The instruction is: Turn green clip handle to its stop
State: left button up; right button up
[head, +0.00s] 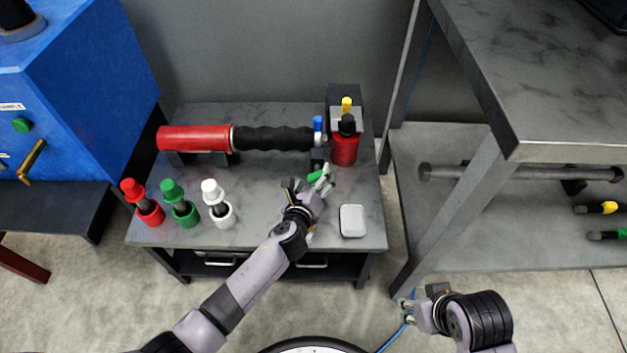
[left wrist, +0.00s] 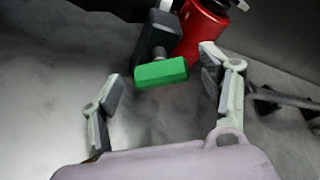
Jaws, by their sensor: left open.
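The green clip handle (left wrist: 160,73) is a short bar on a dark clip body (left wrist: 157,40) in the left wrist view. In the head view the green handle (head: 315,175) shows partly, beside a red bottle. My left gripper (head: 308,183) is open around the handle's place. In the left wrist view my left gripper (left wrist: 162,72) has one finger on each side of the green bar, with gaps showing on both sides. My right gripper (head: 408,312) hangs at the lower right, away from the table; its finger opening is unclear.
A red and black cylinder (head: 195,138) lies on the grey table (head: 270,232) behind the left gripper. A red bottle (head: 345,150) stands close to the handle. Red, green and white capped pieces stand at left. A white box (head: 352,220) lies to the right.

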pick_arm(q)
jog(key=shift+s, duration=0.1)
jog(key=v, duration=1.1)
jog(key=shift+s+a+r, duration=0.15)
jog(key=shift+s+a, duration=0.05)
jog(key=shift+s, duration=0.15)
